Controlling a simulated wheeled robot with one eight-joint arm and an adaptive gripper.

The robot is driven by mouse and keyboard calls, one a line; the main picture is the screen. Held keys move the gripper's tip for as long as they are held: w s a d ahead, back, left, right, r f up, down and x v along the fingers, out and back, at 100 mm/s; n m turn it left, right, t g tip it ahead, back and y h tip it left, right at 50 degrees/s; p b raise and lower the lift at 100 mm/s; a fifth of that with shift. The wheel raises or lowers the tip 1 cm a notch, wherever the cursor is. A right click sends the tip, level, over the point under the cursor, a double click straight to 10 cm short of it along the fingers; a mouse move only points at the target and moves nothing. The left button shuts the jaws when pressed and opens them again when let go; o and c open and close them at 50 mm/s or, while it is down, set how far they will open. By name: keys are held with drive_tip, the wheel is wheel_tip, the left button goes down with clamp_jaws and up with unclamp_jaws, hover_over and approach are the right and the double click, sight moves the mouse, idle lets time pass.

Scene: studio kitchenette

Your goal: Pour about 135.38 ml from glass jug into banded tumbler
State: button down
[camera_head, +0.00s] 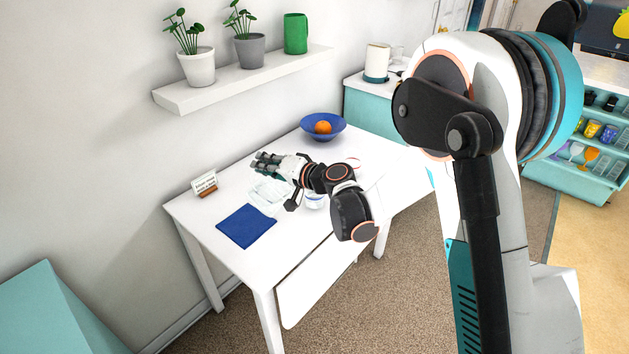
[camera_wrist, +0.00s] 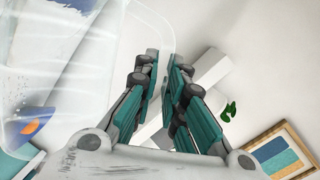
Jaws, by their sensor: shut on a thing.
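The clear glass jug (camera_head: 267,191) shows near the back of the white table, just below my gripper (camera_head: 266,161). In the wrist view the jug (camera_wrist: 62,75) fills the left side, large and see-through, and its handle runs to the fingers of my gripper (camera_wrist: 167,62). My gripper is shut on the jug. I cannot tell whether the jug touches the table, nor how much liquid it holds. A small white and blue vessel, likely the banded tumbler (camera_head: 315,202), stands right of the jug, partly hidden by my arm.
A blue cloth (camera_head: 246,226) lies at the table's front left. A small sign (camera_head: 204,184) stands by the wall. A blue bowl (camera_head: 334,133) holds an orange (camera_head: 322,127) at the back.

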sight(259, 186)
drive_tip(key=shift+w+d+r+m+y+p, duration=0.2)
drive_tip(key=shift+d+r+m, duration=0.1)
drive_tip(key=shift+r, duration=0.1)
drive_tip(key=shift+w+d+r+m+y+p, duration=0.1)
drive_tip(key=shift+w+d+r+m+p, duration=0.05)
drive_tip(key=shift+r+m, duration=0.2)
drive_tip(key=shift+w+d+r+m+p, duration=0.35)
drive_tip(key=shift+d+r, duration=0.1)
drive_tip(key=shift+r, duration=0.2)
drive_tip(key=a+f+n+b, duration=0.1)
drive_tip(key=f, duration=0.1)
drive_tip(key=s+a+f+n+h+b, duration=0.1)
drive_tip(key=f, duration=0.1)
drive_tip(key=s+a+f+n+b, duration=0.1)
drive_tip(key=f, duration=0.1)
drive_tip(key=shift+s+n+h+b, duration=0.2)
drive_tip(key=shift+n+h+b, duration=0.1)
drive_tip(key=shift+n, duration=0.1)
drive_tip(key=shift+s+a+f+n+b, duration=0.15)
drive_tip(key=shift+a+f+n+b, duration=0.15)
drive_tip(key=shift+f, duration=0.2)
idle(0.9)
